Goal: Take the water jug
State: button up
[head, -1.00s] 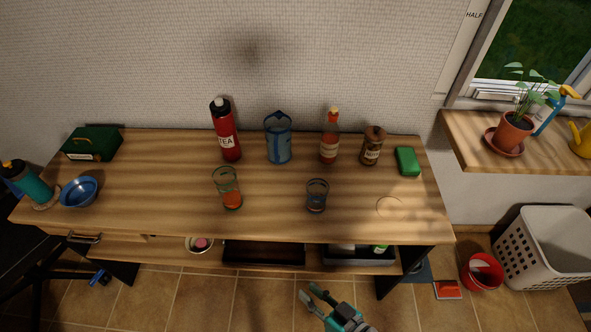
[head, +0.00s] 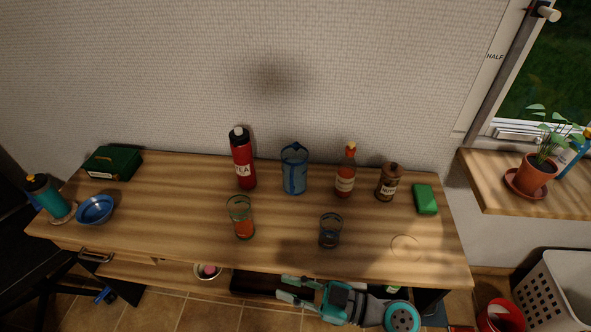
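The water jug is most likely the clear blue-tinted pitcher (head: 294,170), standing upright at the back of the wooden table, between a red TEA bottle (head: 243,160) and an orange sauce bottle (head: 345,172). My gripper (head: 281,287) is low in front of the table's front edge, pointing left. Its two fingers are spread apart with nothing between them. It is well apart from the jug.
A glass with orange content (head: 241,217) and a smaller glass (head: 330,230) stand on the table (head: 180,225) in front of the jug. A brown jar (head: 387,182) and a green block (head: 425,199) are to the right. A blue bowl (head: 95,209) is at the left.

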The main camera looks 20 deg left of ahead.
aim_at(294, 158)
jog(key=i, duration=0.95)
